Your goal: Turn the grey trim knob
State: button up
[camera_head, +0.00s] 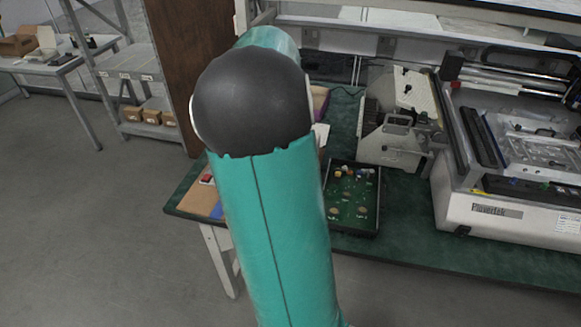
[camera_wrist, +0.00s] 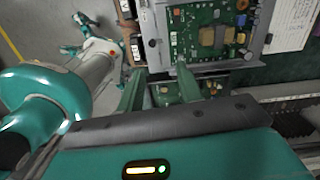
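In the head view, a green circuit board (camera_head: 352,196) lies in a dark tray on the bench, with several small parts and round pieces on it. My teal arm stands in front of the bench there and hides my gripper. In the wrist view, my gripper (camera_wrist: 160,72) is open, its two green fingers apart with nothing seen held between them. A green circuit board (camera_wrist: 205,30) in a grey metal frame lies beyond the fingertips, and another strip of green board (camera_wrist: 190,90) shows beside the right finger. I cannot tell which small part is the grey trim knob.
A bulky light machine (camera_head: 400,120) stands behind the tray, and a large white device (camera_head: 510,210) stands right of it. A white printed sheet (camera_wrist: 295,25) lies right of the framed board. Shelving (camera_head: 130,75) is at the left. The floor (camera_head: 80,230) is clear.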

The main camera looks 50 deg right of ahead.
jog(key=s+d+f+m+g, duration=0.1)
jog(key=s+d+f+m, duration=0.1)
jog(key=d+m, duration=0.3)
jog(key=shift+n, duration=0.4)
jog(key=f, duration=1.3)
jog(key=shift+w+d+f, duration=0.1)
jog(key=shift+d+f, duration=0.25)
grip_shut()
